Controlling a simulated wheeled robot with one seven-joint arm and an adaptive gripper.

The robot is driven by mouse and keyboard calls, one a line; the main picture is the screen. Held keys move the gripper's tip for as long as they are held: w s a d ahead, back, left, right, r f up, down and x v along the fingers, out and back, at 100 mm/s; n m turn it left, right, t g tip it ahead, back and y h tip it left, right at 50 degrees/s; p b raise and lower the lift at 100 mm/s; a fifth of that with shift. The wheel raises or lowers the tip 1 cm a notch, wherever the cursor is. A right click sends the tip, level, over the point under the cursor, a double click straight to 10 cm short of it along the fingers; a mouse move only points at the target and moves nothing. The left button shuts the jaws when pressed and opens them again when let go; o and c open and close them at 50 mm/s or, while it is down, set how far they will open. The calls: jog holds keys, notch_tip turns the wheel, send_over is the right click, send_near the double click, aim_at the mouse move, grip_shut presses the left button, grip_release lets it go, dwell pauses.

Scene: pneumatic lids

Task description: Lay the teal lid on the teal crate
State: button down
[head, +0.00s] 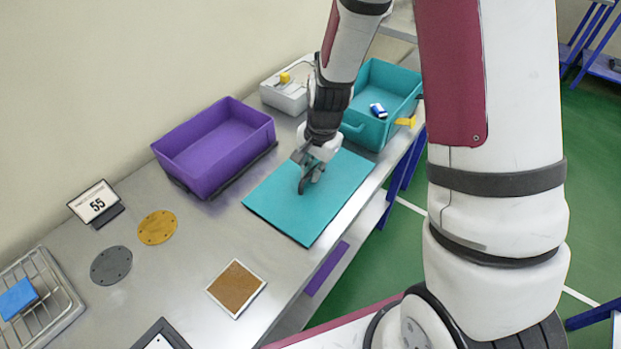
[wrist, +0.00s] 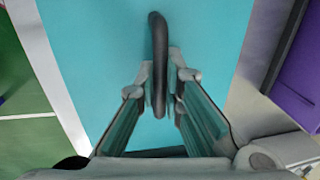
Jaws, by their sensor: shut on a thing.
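The teal lid (head: 335,195) is a flat rectangular panel over the metal bench, near its front edge. Its dark upright handle (wrist: 158,60) stands between my fingers in the wrist view. My gripper (head: 309,178) is shut on this handle, pointing down. I cannot tell whether the lid rests on the bench or hangs just above it. The teal crate (head: 364,130) stands beyond the lid at the far right of the bench. It is open at the top, with a small blue and white object (head: 378,110) inside. My arm hides part of the crate.
A purple crate (head: 196,165) stands left of the lid, and a white box (head: 286,95) with a yellow button stands behind. A yellow tag (head: 405,121) juts from the crate.

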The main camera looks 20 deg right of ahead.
aim_at(312, 171)
jog(key=shift+r+p, duration=1.1)
jog(key=shift+r, duration=0.45)
jog(key=shift+s+f, duration=0.1)
